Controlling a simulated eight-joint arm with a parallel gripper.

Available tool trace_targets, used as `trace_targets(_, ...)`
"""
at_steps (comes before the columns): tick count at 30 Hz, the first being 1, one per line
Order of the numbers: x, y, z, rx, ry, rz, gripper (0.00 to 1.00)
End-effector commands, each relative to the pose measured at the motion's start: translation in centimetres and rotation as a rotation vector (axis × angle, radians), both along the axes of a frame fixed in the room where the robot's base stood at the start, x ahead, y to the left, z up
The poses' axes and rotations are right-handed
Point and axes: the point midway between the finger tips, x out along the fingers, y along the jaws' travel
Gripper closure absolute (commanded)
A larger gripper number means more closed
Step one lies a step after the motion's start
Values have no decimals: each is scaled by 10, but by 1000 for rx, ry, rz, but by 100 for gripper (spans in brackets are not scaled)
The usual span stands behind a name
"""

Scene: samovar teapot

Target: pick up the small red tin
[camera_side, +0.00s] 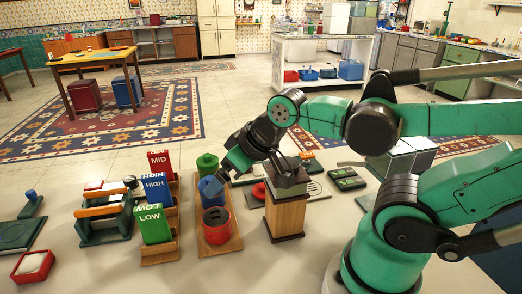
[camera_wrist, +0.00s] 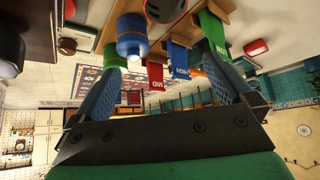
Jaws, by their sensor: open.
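The red tin (camera_side: 216,228) is a short cylinder with dark openings in its top. It stands upright at the near end of a wooden tray (camera_side: 232,243) in the side view. Behind it on the tray are a blue tin (camera_side: 210,188) and a green tin (camera_side: 207,163). My gripper (camera_side: 224,182) is tilted down beside the blue tin, above and behind the red tin. In the wrist view my open gripper (camera_wrist: 161,65) has its fingers spread wide, with nothing held. The blue tin also shows there (camera_wrist: 131,37), with the green tin (camera_wrist: 114,58) beyond; the red tin is largely cut off.
To the left stands a rack with red MID (camera_side: 160,162), blue HIGH (camera_side: 155,187) and green LOW (camera_side: 154,224) cards. A wooden grinder-like box (camera_side: 286,215) stands close right of the tray. A red square dish (camera_side: 32,266) lies far left. Bare tabletop shows in front.

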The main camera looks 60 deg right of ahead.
Motion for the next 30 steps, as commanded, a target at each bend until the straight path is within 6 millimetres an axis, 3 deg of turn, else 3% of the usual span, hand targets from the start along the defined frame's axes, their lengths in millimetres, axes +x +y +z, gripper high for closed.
trace_targets(8,11,3,-6,5,136,3,0)
trace_targets(21,37,13,-55,2,576,1,0)
trace_targets(30,39,14,-76,0,623,0,0)
